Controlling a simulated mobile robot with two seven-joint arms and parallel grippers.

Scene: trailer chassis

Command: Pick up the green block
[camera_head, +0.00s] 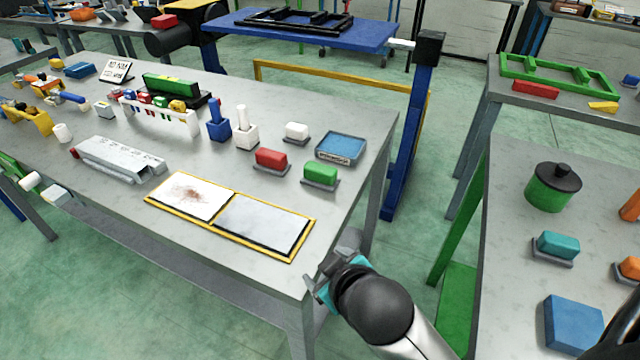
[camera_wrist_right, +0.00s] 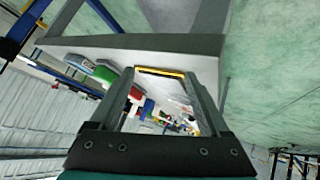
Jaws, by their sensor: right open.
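The green block (camera_head: 321,174) lies on a small grey base near the right edge of the grey worktable (camera_head: 225,165). A green block, apparently the same one, shows left of the fingers in the right wrist view (camera_wrist_right: 105,75). My right gripper (camera_head: 325,283) is at the table's near right corner, in front of the green block and apart from it. In the right wrist view its two fingers (camera_wrist_right: 160,75) stand apart with nothing held between them. My left gripper is not in view.
A red block (camera_head: 271,159), a white block (camera_head: 296,131) and a blue tray (camera_head: 341,147) stand close around the green block. A yellow-framed double panel (camera_head: 268,223) lies nearer the front edge. Another table with a green pot (camera_head: 552,190) stands at right.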

